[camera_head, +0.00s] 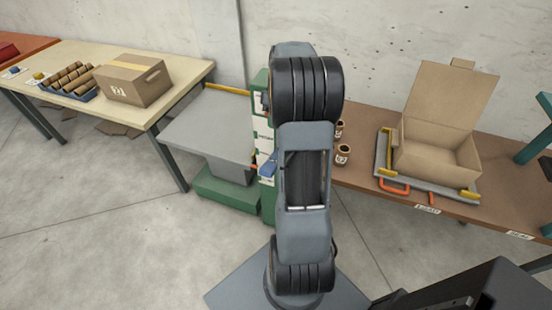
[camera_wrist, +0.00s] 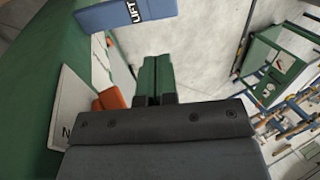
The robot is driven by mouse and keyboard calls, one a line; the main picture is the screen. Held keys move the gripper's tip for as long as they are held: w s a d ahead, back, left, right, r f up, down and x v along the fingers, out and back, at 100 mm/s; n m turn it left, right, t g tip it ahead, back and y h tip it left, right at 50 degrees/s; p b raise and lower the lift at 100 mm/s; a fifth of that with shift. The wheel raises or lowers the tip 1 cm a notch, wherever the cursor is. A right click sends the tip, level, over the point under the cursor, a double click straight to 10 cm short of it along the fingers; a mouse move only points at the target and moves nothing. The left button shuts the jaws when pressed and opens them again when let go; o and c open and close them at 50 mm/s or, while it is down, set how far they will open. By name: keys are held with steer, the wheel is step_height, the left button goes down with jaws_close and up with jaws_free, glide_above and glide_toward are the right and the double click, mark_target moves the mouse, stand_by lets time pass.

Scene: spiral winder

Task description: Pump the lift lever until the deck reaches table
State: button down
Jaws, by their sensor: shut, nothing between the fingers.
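The lift has a flat grey deck (camera_head: 205,125) on a green base (camera_head: 225,190), beside the beige table (camera_head: 60,58). The deck looks lower than the tabletop. A blue lever part (camera_head: 267,165) shows beside the green cabinet, partly hidden by my arm. In the wrist view a blue bar marked LIFT (camera_wrist: 112,13) lies beyond my fingers, at the upper left. My gripper (camera_wrist: 153,78) shows as two green fingers, shut and empty, apart from that bar in the picture. The head view hides my gripper behind my arm.
An orange part (camera_wrist: 112,98) and a green panel (camera_wrist: 35,70) are close left of my fingers in the wrist view. A closed carton (camera_head: 133,78) stands on the beige table. An open carton (camera_head: 437,140) stands on the brown bench (camera_head: 365,118). Floor is clear at front left.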

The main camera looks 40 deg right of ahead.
mark_target(269, 168)
steer(key=shift+s+a, duration=0.15)
steer(key=p+x, duration=0.1)
steer(key=x, duration=1.3)
steer(key=shift+s, duration=0.1)
steer(key=shift+a, duration=0.15)
